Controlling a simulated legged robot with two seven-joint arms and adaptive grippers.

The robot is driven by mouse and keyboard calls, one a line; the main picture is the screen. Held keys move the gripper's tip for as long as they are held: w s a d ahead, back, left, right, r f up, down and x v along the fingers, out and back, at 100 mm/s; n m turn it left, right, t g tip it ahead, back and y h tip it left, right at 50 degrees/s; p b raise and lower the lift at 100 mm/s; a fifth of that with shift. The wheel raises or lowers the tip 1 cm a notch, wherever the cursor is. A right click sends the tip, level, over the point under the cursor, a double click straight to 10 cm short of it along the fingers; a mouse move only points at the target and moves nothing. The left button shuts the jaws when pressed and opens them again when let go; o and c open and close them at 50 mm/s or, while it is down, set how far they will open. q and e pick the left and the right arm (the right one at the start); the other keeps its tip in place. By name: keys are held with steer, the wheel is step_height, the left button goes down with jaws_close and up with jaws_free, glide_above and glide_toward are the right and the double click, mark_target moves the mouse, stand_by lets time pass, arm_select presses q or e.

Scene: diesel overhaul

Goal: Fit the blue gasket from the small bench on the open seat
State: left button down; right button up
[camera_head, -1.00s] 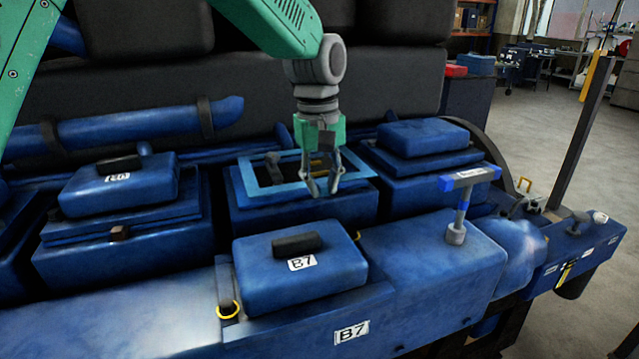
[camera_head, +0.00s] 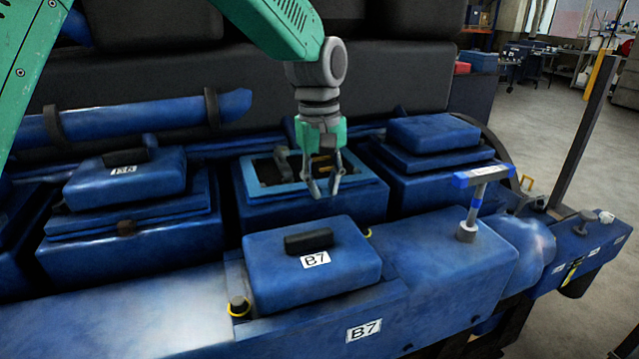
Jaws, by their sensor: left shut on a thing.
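The light blue gasket (camera_head: 277,189), a thin rectangular frame, lies flat over the open seat (camera_head: 300,211) on the middle blue block. It looks roughly lined up with the opening; whether it touches the seat all round I cannot tell. My left gripper (camera_head: 325,187) points down at the gasket's right side and is shut on it, its fingers hiding part of that side. The dark opening shows through the frame. My right gripper is not in view.
A blue cover marked B7 (camera_head: 345,262) with a dark handle sits in front. Another lidded cover (camera_head: 125,180) is left, and a capped block (camera_head: 432,133) right. A T-handled tool (camera_head: 471,205) stands upright at front right.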

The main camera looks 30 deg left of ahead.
arm_select(q)
steer(key=shift+d, duration=0.3)
steer(key=c, duration=1.6)
jaws_free()
steer(key=shift+o, duration=1)
steer(key=shift+d, duration=0.2)
steer(key=shift+w+d+r, duration=0.1)
steer(key=shift+d, duration=0.3)
steer(key=r, duration=0.2)
steer(key=a+r, duration=0.1)
steer(key=r, duration=0.5)
steer(key=shift+a+r, duration=0.1)
steer(key=shift+a, duration=0.3)
steer(key=shift+d+r, duration=0.15)
steer(key=shift+r, duration=1.55)
